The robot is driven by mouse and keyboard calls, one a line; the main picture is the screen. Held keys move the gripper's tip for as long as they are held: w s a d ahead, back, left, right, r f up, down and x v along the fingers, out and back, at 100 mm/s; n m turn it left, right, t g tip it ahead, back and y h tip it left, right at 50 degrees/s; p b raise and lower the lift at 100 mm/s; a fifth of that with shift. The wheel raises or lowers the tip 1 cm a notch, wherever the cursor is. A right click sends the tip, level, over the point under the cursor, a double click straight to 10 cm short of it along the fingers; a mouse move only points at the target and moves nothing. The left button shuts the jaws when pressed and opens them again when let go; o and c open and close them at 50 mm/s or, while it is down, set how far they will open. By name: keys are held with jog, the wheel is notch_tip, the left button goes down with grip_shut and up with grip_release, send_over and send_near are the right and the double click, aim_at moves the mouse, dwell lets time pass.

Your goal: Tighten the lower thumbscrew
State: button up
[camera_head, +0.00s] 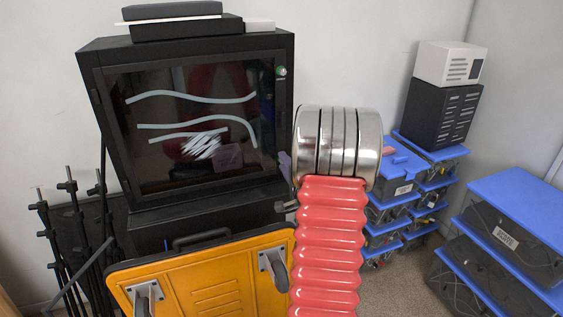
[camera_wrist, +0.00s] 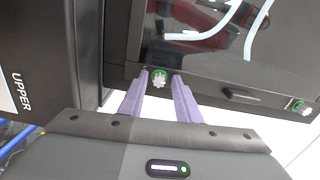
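The black PC case (camera_head: 88,75) has a dark glass side panel (camera_head: 180,90) with pale wavy strokes. The lower thumbscrew (camera_wrist: 159,80) is a pale knob with a green ring, on the panel edge in the wrist view; in the head view my arm hides its place. The upper thumbscrew (camera_head: 282,72), also green-ringed, sits at the panel's upper right and shows at right in the wrist view (camera_wrist: 302,107). My gripper (camera_wrist: 162,75) is open, its purple fingers on either side of the lower thumbscrew. Whether they touch it is unclear. A purple finger shows beside my arm in the head view.
A dark handle (camera_wrist: 240,96) lies between the two thumbscrews. An orange panel with two grey handles (camera_head: 205,275) stands in front of the case. Blue-lidded bins (camera_head: 525,195) stand at right, and black stands (camera_head: 60,235) at left. Small boxes lie atop the case.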

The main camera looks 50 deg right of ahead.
jog(key=v, duration=0.6)
dwell(0.4)
